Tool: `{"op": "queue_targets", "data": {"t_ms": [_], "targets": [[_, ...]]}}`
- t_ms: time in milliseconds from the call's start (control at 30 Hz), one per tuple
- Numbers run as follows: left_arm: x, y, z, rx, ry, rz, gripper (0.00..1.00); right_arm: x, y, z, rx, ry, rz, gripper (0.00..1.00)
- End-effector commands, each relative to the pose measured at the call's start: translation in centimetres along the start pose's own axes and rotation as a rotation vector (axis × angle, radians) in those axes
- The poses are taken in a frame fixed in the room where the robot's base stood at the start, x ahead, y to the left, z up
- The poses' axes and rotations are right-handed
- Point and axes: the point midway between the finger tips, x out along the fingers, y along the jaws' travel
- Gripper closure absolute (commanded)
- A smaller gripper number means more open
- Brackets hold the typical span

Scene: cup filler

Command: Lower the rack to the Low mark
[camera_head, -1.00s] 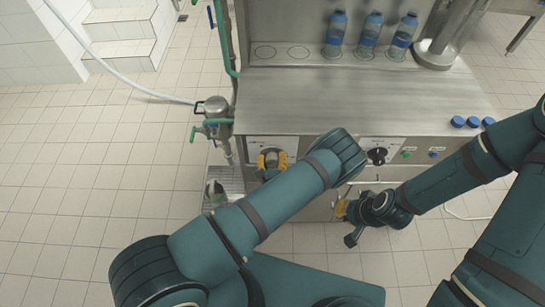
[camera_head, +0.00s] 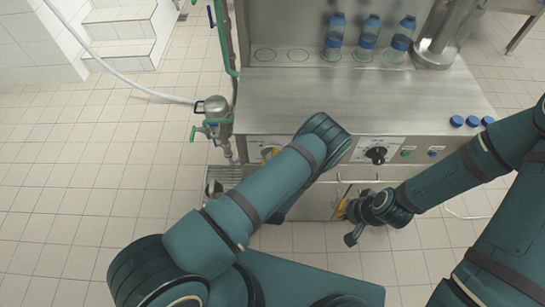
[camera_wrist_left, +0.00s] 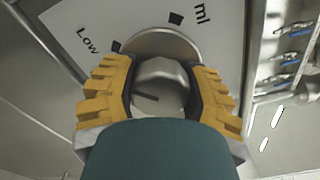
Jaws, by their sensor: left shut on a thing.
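A round grey knob (camera_wrist_left: 158,88) with a short dark line on its face sits on a pale dial plate (camera_wrist_left: 100,25) in the left wrist view. The plate has dark square marks, one beside the word "Low" and one by "ml". The dark line lies to the left of the knob's middle and points left, below the Low mark (camera_wrist_left: 116,46). My left gripper (camera_wrist_left: 160,78) is shut around the knob, one yellow finger on each side. In the head view my left gripper (camera_head: 270,153) is mostly hidden by its arm. I cannot clearly make out a rack.
A second dial with a black knob (camera_head: 376,155) and green and blue buttons are on the front panel. My right gripper (camera_head: 344,209) is low before the cabinet. Bottles (camera_head: 369,32) and blue caps (camera_head: 472,121) stand on the steel counter (camera_head: 340,100).

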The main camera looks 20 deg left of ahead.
Motion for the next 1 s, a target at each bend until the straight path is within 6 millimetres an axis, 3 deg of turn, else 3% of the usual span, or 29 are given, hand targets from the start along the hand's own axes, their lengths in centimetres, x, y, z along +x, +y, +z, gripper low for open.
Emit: {"op": "queue_targets", "data": {"t_ms": [667, 700, 767, 1000], "targets": [[0.59, -0.62, 0.09, -0.073, -0.007, -0.019, 0.87, 0.02, 0.00, 0.00, 0.000, 0.000, 0.000, 1.00], [0.59, -0.62, 0.09, -0.072, -0.007, -0.019, 0.38, 0.02, 0.00, 0.00, 0.000, 0.000, 0.000, 1.00], [0.58, -0.61, 0.08, -0.072, -0.006, -0.019, 0.19, 0.02, 0.00, 0.00, 0.000, 0.000, 0.000, 1.00], [0.38, -0.35, 0.01, -0.069, -0.004, -0.011, 0.19, 0.04, 0.01, 0.01, 0.000, 0.000, 0.000, 1.00]]}}
